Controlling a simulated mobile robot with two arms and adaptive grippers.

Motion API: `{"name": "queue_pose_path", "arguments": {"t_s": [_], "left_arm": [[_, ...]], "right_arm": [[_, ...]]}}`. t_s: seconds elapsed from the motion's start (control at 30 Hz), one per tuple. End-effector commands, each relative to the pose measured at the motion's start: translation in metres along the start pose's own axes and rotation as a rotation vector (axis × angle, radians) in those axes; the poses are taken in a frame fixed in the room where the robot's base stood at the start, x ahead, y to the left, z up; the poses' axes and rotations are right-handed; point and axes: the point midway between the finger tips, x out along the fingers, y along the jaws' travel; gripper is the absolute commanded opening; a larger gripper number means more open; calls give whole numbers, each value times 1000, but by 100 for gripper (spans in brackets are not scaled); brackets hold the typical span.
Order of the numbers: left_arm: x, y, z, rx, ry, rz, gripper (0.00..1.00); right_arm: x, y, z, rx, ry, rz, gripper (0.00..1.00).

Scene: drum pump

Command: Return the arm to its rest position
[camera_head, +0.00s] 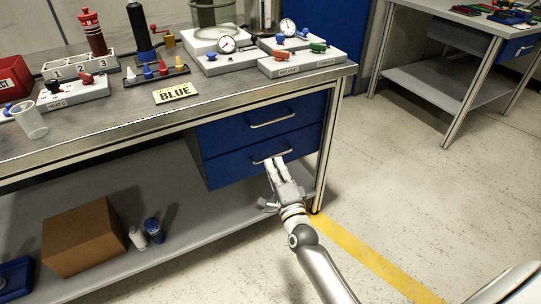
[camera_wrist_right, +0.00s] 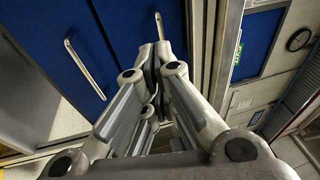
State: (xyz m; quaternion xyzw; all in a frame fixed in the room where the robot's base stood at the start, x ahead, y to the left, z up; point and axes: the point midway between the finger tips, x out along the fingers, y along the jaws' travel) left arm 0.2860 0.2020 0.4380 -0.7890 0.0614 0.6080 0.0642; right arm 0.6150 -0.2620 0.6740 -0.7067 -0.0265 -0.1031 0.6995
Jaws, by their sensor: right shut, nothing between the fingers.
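My right gripper (camera_head: 274,164) reaches in from the lower right of the head view, in front of the blue lower drawer (camera_head: 230,172) of the workbench. Its fingertips are beside the drawer's metal handle (camera_head: 268,155); I cannot tell whether they touch. In the right wrist view the fingers (camera_wrist_right: 155,55) are together, with a handle (camera_wrist_right: 159,26) just past their tips and nothing seen between them. The upper drawer (camera_head: 225,128) looks shut, with its own handle (camera_head: 272,119). My left gripper is not in view.
A cardboard box (camera_head: 85,238) and small bottles (camera_head: 152,229) are on the lower shelf. A bench leg (camera_head: 327,145) is close to the gripper's right. Open floor (camera_head: 420,190) lies right.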

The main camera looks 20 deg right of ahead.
Motion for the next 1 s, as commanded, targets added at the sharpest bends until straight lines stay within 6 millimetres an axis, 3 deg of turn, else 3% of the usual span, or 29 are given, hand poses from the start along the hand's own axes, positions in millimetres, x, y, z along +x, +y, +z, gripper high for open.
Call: {"name": "queue_pose_path", "arguments": {"t_s": [0.27, 0.47, 0.7, 0.83, 1.0], "left_arm": [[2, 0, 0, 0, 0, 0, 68], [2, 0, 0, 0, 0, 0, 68], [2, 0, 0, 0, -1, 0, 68], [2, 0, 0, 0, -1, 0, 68], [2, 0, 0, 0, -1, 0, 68]], "right_arm": [[-7, 4, 3, -23, -15, 19, 0], [-42, 46, 33, -263, -173, 202, 0], [-135, 120, 63, -726, -519, 509, 0], [-198, 150, 64, -956, -733, 656, 0], [-274, 170, 52, -1189, -997, 807, 0]]}}
